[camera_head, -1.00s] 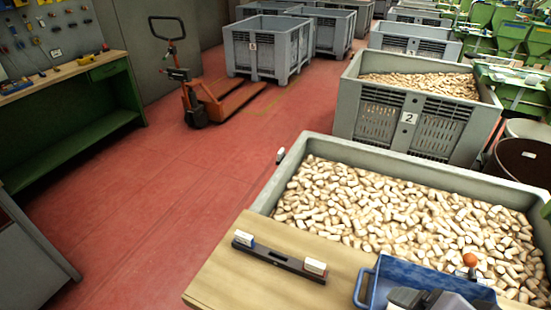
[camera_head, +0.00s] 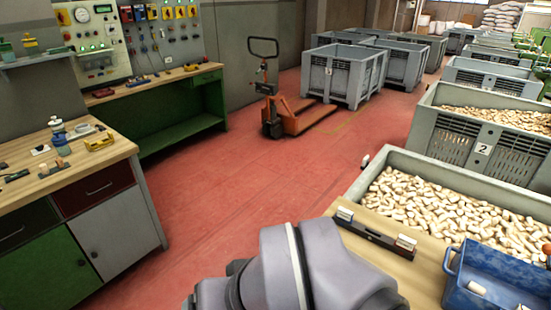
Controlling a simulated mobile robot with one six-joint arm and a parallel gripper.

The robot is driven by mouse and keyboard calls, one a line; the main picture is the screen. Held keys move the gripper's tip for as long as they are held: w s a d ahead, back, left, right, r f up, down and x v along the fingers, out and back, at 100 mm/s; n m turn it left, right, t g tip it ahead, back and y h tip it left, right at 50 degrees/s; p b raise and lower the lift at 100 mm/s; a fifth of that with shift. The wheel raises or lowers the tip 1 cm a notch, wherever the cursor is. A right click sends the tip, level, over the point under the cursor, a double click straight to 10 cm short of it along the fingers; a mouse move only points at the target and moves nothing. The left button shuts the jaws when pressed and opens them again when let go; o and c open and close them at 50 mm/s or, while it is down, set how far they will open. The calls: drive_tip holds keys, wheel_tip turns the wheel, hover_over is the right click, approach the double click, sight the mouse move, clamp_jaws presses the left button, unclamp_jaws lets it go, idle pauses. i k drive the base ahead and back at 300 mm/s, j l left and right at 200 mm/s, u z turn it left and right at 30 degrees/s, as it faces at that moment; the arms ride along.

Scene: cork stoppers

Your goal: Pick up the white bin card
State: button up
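A white card marked 2 (camera_head: 482,149) is on the front of the second grey crate of corks. A small white piece (camera_head: 365,160) with a dark part stands at the left corner of the nearest crate's rim. Two small white-topped blocks, a left one (camera_head: 345,213) and a right one (camera_head: 406,242), sit on a dark bar on the wooden top. I cannot tell which of these is the bin card. My grey arm shows at the bottom middle; my gripper is not in view.
The nearest crate (camera_head: 395,157) is full of corks. A blue tray (camera_head: 453,262) holding corks stands on the wooden top (camera_head: 425,272) at the lower right. A workbench (camera_head: 75,180) is at left, a pallet truck (camera_head: 290,118) farther back. The red floor between is clear.

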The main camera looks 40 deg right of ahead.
sight(365, 160)
drive_tip(key=i+j+u, duration=0.1)
drive_tip(key=i, duration=0.3)
drive_tip(key=i+j+u, duration=0.1)
drive_tip(key=i+j, duration=0.15)
drive_tip(key=i, duration=0.2)
drive_tip(key=i+j+u, duration=0.15)
drive_tip(key=i, duration=0.25)
drive_tip(key=i+l+z, duration=0.25)
drive_tip(key=z, duration=0.2)
drive_tip(key=i+l+z, duration=0.55)
drive_tip(key=z, duration=0.35)
drive_tip(key=i+z, duration=0.45)
drive_tip(key=i+j+z, duration=0.2)
drive_tip(key=i+z, duration=0.25)
drive_tip(key=i+j+z, duration=0.2)
drive_tip(key=z, duration=0.25)
drive_tip(key=i+j+z, duration=0.3)
drive_tip(key=z, duration=0.15)
drive_tip(key=i+l+z, duration=0.1)
drive_tip(key=i+z, duration=0.35)
drive_tip(key=i+j+z, duration=0.1)
drive_tip(key=i+z, duration=0.3)
drive_tip(key=i, duration=0.2)
